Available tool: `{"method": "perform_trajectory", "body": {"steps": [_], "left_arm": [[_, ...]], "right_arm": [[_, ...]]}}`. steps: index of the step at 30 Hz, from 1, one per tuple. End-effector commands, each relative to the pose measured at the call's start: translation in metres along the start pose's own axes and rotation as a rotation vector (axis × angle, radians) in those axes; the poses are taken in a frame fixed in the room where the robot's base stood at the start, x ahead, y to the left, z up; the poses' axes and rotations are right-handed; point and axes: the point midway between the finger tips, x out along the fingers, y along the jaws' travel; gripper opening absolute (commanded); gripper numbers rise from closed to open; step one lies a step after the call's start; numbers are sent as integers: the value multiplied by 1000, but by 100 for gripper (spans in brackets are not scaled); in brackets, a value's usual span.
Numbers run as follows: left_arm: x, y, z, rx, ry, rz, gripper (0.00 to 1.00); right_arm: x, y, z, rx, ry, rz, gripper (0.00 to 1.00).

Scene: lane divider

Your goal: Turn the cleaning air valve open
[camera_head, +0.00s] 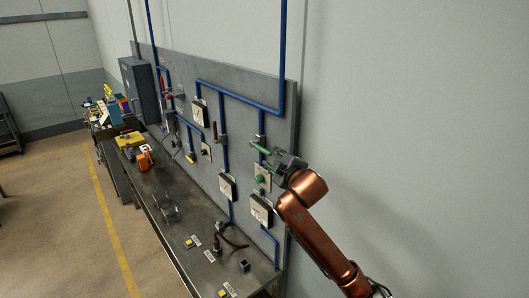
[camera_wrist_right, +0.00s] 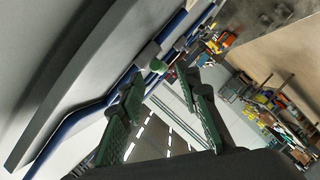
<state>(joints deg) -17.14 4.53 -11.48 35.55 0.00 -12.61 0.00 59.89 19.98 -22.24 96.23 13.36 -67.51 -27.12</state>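A valve with a green lever handle (camera_head: 261,148) sits on the right-hand blue pipe of the grey wall panel. The handle lies roughly crosswise to the pipe. The valve labels are too small to read, so I cannot tell which is the cleaning air valve. My right gripper (camera_head: 280,160) is just right of the green handle, close to it; contact cannot be told. In the right wrist view my gripper (camera_wrist_right: 165,88) has its two green-padded fingers apart with nothing between them. A pale green handle end (camera_wrist_right: 157,66) shows beyond the fingertips. My left gripper is not in view.
Other levers on the panel (camera_head: 245,93) are a dark one (camera_head: 214,131), a red one (camera_head: 162,86) and a yellow one (camera_head: 188,156). Below is a long workbench (camera_head: 185,225) with small labelled items. A grey cabinet (camera_head: 138,88) stands at the far end.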

Motion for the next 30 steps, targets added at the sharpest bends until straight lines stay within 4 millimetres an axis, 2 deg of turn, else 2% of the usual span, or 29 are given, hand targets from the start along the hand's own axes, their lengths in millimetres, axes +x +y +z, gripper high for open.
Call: {"method": "perform_trajectory", "body": {"steps": [5,12,18,30], "left_arm": [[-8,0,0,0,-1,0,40],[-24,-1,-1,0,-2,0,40],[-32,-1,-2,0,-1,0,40],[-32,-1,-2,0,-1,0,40]], "right_arm": [[15,5,-5,-7,1,2,31],[52,6,-6,-5,2,2,31],[72,5,-4,-6,2,4,31],[77,4,-4,-6,3,4,30]]}}
